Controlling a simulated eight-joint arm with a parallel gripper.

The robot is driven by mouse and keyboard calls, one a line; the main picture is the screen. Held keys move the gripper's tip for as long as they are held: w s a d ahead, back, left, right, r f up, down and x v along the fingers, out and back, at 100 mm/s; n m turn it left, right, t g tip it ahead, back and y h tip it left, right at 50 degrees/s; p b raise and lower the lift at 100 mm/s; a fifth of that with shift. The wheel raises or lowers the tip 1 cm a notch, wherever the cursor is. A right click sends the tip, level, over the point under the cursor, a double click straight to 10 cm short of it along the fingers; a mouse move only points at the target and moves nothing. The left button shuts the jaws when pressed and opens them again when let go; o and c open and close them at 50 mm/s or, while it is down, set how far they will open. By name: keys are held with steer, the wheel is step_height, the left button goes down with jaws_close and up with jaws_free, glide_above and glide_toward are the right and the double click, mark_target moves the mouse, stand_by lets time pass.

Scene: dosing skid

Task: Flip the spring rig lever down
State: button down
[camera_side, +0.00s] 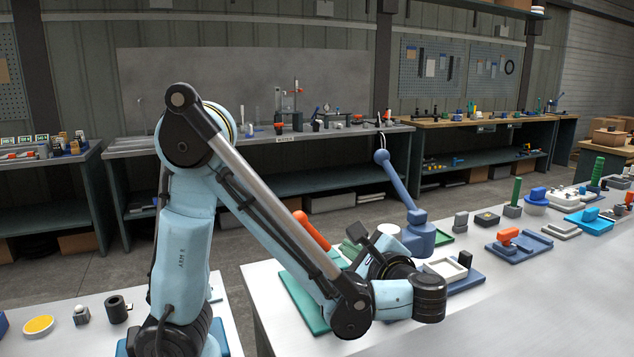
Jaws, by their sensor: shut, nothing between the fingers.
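Two levers stand near my wrist, and I cannot tell for sure which belongs to the spring rig. A blue lever (398,186) with a ball knob rises from a round blue base (419,237), tilted up to the left. An orange handle (312,231) slants up to the left above a teal plate (300,302); its lower end is hidden behind my arm. My gripper (365,241) seems to be the dark part beyond my wrist, between the orange handle and the blue base. It is shut and empty. My wrist hides its fingertips in part, and contact cannot be told.
A white tray (443,268) on a blue plate and a small black block (465,258) sit right of my wrist. An orange-handled valve on a blue plate (519,247) and several fixtures stand farther right. The front right of the table (540,310) is clear.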

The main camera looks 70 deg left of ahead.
steer(key=w+a+r+n+g+h, duration=0.3)
steer(key=w+a+r+n+h, duration=0.1)
steer(key=w+a+r+h, duration=0.3)
steer(key=s+a+r+n+t+h, duration=0.1)
steer(key=s+r+n+h, duration=0.25)
steer(key=r, duration=0.35)
steer(key=s+r+n+t+h, duration=0.2)
steer(key=s+r+h, duration=0.3)
steer(key=r, duration=0.2)
glide_above(308, 224)
steer(key=shift+y, duration=0.25)
step_height(308, 224, down, 13)
steer(key=shift+f, duration=0.1)
